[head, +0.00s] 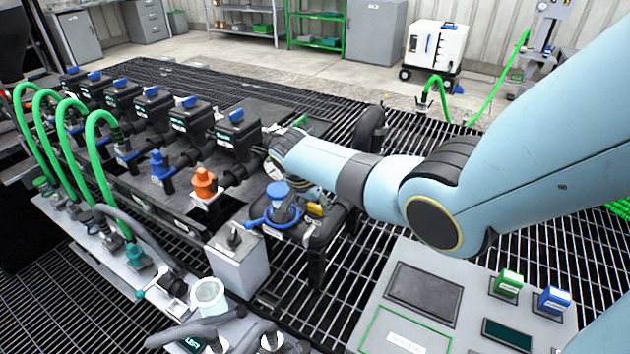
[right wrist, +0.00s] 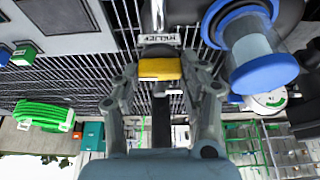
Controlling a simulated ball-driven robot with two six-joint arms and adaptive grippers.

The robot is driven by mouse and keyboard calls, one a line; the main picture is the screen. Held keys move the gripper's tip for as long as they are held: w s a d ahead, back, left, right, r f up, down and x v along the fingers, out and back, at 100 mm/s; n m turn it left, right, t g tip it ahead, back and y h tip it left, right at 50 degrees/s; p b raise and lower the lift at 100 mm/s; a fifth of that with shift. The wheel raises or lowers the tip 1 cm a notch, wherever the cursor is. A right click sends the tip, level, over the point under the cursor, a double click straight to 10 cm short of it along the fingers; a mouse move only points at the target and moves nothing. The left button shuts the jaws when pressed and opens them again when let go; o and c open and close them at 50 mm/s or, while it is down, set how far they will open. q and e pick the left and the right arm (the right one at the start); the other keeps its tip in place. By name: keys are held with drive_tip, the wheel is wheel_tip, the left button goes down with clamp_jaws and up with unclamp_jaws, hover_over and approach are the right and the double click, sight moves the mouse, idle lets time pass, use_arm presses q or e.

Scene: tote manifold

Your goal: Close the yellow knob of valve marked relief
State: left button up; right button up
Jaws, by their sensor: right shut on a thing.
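The yellow knob (right wrist: 160,69) sits in the middle of the right wrist view, below a small white label (right wrist: 157,39) that appears upside down and seems to read RELIEF. In the head view the knob (head: 315,209) shows as a small yellow patch beside the blue valve part. My right gripper (right wrist: 163,76) has its two fingers on either side of the knob and is shut on it. In the head view my right gripper (head: 306,191) is mostly hidden behind my right forearm. My left gripper is not in view.
A blue-capped fitting (head: 277,193) stands close left of my right gripper; it shows large in the right wrist view (right wrist: 262,60). An orange fitting (head: 204,184) and black valves with blue handles lie further left. A control panel (head: 425,300) is at front right.

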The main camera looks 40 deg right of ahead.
idle(0.5)
drive_tip(key=o, duration=1.2)
drive_tip(key=v, duration=1.2)
drive_tip(key=shift+w, duration=0.1)
